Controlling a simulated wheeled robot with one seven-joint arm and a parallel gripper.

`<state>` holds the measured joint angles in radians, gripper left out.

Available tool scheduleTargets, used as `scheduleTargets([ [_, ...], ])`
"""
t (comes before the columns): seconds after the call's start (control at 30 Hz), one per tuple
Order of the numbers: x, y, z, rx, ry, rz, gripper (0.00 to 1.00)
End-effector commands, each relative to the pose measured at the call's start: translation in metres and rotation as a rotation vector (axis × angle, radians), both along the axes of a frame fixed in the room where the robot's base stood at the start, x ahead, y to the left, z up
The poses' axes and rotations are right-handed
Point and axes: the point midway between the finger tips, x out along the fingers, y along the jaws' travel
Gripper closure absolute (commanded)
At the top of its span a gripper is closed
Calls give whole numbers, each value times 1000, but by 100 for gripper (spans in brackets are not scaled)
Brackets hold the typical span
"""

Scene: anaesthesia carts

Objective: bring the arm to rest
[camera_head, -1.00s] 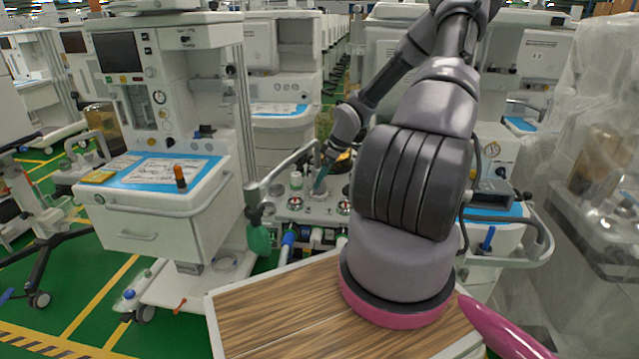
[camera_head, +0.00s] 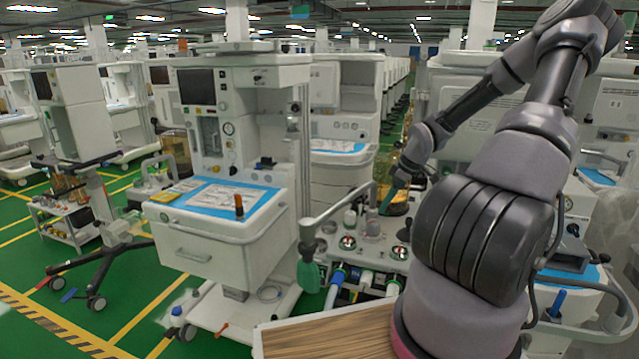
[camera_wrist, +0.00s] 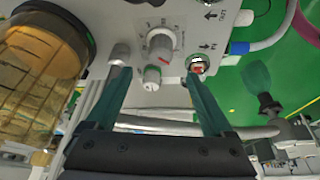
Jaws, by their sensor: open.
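My arm rises at the right of the head view and bends over, reaching down to the left. My gripper (camera_head: 387,205) is above a grey panel (camera_head: 375,249) with gauges and knobs, between the carts. In the wrist view its two teal fingers are spread apart with nothing held between them (camera_wrist: 157,76). A white knob (camera_wrist: 160,45) shows beyond the fingers, and a port with a red centre (camera_wrist: 197,66) is near the right fingertip. I cannot tell from these views whether either finger touches the panel.
An anaesthesia cart (camera_head: 222,222) with a blue-topped drawer and an orange-capped item (camera_head: 239,206) stands left of the panel. An amber canister (camera_wrist: 40,75) is close left of the fingers. A green bulb (camera_head: 309,275) hangs by the panel.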

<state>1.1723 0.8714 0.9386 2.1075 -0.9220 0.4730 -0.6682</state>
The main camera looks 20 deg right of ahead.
Motion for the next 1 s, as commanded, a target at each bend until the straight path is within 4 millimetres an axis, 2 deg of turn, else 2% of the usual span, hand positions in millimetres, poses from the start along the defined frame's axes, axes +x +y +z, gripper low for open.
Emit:
scheduleTargets([
  [0.17,-6,4,7,-34,35,-16,14],
  [0.27,-15,10,22,-92,88,-54,14],
  [0.37,-29,17,45,-165,140,-126,14],
  [0.57,-55,35,107,-278,173,-325,14],
  [0.7,-75,53,156,-309,143,-480,14],
  [0.87,-103,80,212,-273,74,-662,14],
  [1.0,-134,107,256,-176,6,-807,14],
])
